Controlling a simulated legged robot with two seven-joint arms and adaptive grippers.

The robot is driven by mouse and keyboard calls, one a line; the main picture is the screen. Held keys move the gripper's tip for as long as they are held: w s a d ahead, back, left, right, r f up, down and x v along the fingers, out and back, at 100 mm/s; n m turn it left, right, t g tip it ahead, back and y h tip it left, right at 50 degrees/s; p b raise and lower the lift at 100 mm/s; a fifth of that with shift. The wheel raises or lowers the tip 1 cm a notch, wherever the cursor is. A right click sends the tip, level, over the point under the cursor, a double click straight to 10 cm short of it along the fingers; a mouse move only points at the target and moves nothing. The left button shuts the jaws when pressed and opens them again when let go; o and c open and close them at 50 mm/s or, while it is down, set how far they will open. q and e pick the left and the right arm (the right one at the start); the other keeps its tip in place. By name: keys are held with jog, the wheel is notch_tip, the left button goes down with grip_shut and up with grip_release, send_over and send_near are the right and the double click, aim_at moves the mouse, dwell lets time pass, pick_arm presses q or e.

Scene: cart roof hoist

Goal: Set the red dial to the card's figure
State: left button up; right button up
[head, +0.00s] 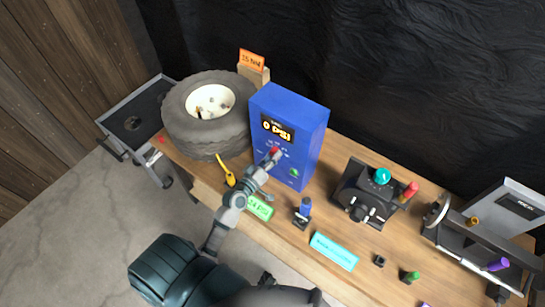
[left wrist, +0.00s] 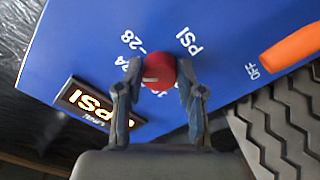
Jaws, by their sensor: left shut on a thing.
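The red dial (head: 275,151) is on the front of the blue box (head: 310,115). My left gripper (head: 270,158) is at the dial and covers part of it. In the left wrist view, the round red dial (left wrist: 159,69) sits between the two fingers of my left gripper (left wrist: 160,84), which is shut on it. White figures around it include 24 and 28; others are hidden. The box display (head: 277,129) seems to read 0 PSI. The orange card (head: 252,59) stands in a wooden block behind the tire; its figure is too small to read surely. My right gripper is out of view.
A large tire (head: 208,140) stands left of the box. A yellow tool (head: 226,172), a green label (head: 260,207) and a blue-topped part (head: 304,210) lie near the front edge. A black controller (head: 365,195) and a grey machine (head: 490,230) are to the right.

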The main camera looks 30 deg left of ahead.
pick_arm(q)
jog(key=o, duration=1.1)
jog(key=shift+a, duration=0.1)
jog(key=shift+o, duration=0.2)
jog(key=s+a, duration=0.1)
jog(key=s, duration=1.1)
jog(key=shift+f, duration=0.1)
